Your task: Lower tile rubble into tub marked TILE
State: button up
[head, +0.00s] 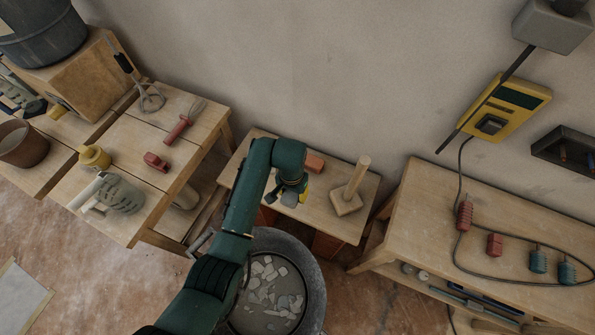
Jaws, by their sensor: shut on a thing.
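My gripper (289,198) is at the end of the green arm, over the small middle bench (238,172). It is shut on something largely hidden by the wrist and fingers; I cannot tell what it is. A small yellow part shows right beside the fingers. A round grey tub (316,285) stands on the floor in front of the bench, with pale broken rubble (268,292) inside. My forearm covers its left side. No TILE marking is readable on the tub.
A red brick (316,162) and a wooden block with an upright handle (348,200) are on the middle bench. The left bench (150,128) holds several tools. The right bench (418,215) holds a looped cable (520,282). Open floor lies at lower left.

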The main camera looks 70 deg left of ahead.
jog(key=s+d+f+p, duration=0.4)
jog(key=s+d+p, duration=0.2)
jog(key=s+d, duration=0.4)
jog(key=s+d+f+p, duration=0.5)
jog(key=s+d+p, duration=0.2)
jog(key=s+d, duration=0.3)
jog(key=d, duration=0.3)
jog(key=shift+s+d+f, duration=0.2)
jog(key=shift+s+f, duration=0.05)
jog(key=shift+f, duration=0.05)
notch_tip(320, 180, down, 21)
jog(key=b, duration=1.7)
jog(key=shift+b, duration=0.3)
dwell(0.8)
jog(key=shift+f+b, duration=0.8)
jog(key=shift+f, duration=0.1)
dwell(0.8)
